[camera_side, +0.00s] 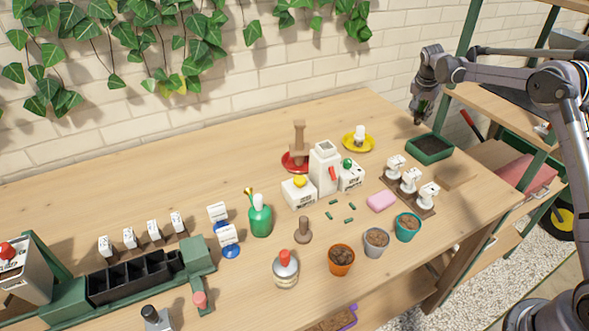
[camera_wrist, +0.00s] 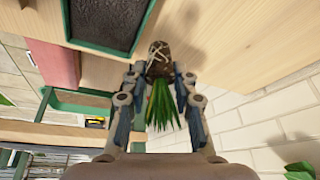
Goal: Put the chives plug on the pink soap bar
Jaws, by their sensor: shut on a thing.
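My gripper (camera_side: 420,112) is raised above the back right of the bench, near the wall. In the wrist view my gripper (camera_wrist: 160,78) is shut on the chives plug (camera_wrist: 158,56), a dark root-bound plug with green leaves pointing back between the fingers. In the side view the plug is too small and dark to tell from the gripper. The pink soap bar (camera_side: 381,201) lies flat on the bench, well forward and left of the gripper, with nothing on top of it.
A black tray with a green rim (camera_side: 452,146) sits below the gripper. White figures on a brown stand (camera_side: 434,211) are just right of the soap. Small green pieces (camera_side: 339,202) lie left of it; pots (camera_side: 376,252) stand in front. A white block tower (camera_side: 322,186) stands behind left.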

